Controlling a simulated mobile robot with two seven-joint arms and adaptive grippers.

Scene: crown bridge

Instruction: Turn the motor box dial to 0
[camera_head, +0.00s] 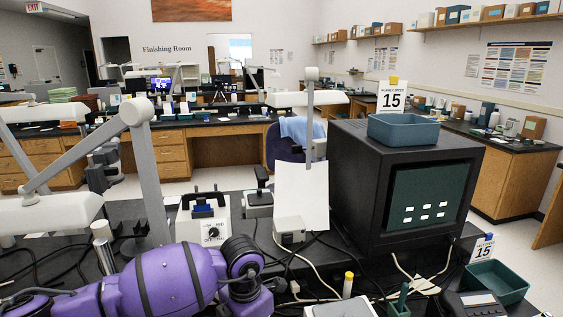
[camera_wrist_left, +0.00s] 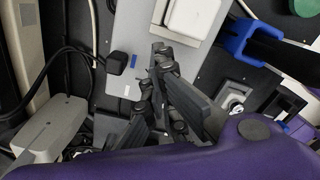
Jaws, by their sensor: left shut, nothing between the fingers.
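The motor box (camera_head: 203,222) is a small white box with a handle on top, standing on the dark bench left of centre in the head view. Its dial (camera_head: 212,233) is a dark round knob on the front face; the setting it points at is too small to read. My purple left arm crosses the bottom left of the head view, in front of and below the box. My left gripper (camera_wrist_left: 165,80) shows in the wrist view with dark linkages; it is shut and empty. My right gripper is not in view.
A large black cabinet (camera_head: 346,185) with a teal tray (camera_head: 403,130) on top stands to the right. A white sheet (camera_head: 301,196) stands beside the motor box. Cables run over the bench. A blue holder (camera_wrist_left: 250,38) and a grey plate (camera_wrist_left: 127,55) show in the wrist view.

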